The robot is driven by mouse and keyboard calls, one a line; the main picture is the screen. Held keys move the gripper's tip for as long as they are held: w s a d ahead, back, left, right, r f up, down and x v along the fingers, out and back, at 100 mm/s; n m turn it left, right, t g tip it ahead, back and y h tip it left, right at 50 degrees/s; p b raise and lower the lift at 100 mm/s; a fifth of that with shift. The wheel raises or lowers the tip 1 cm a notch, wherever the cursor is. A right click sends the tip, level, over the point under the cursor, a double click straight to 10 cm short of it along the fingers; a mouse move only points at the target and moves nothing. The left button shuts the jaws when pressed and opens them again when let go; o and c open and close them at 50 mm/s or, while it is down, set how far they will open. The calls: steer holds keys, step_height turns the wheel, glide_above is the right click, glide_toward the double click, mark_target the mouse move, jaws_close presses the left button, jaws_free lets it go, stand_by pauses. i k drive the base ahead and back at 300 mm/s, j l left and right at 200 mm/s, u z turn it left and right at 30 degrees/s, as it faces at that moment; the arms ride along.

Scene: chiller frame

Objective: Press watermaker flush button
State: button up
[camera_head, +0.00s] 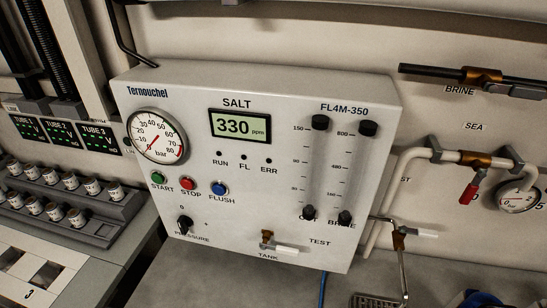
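The watermaker panel (280,229) is a pale box on the wall, filling the middle of the head view. Its blue FLUSH button (218,188) sits at the lower left of the panel face, above its label. The red STOP button (188,183) and green START button (158,178) are just left of it. The display (239,126) reads 330 ppm under the word SALT. Three small dark lamps labelled RUN, FL and ERR sit below the display. My gripper is not in view, and nothing covers the buttons.
A pressure gauge (157,136), a black pressure knob (184,224) and a tank valve (278,246) surround the buttons. Two flow tubes stand at the panel's right. Pipes and a red-handled valve (473,185) are farther right. A stepped rack (65,205) stands left.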

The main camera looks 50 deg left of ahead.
mark_target(219, 189)
steer(key=u, duration=2.25)
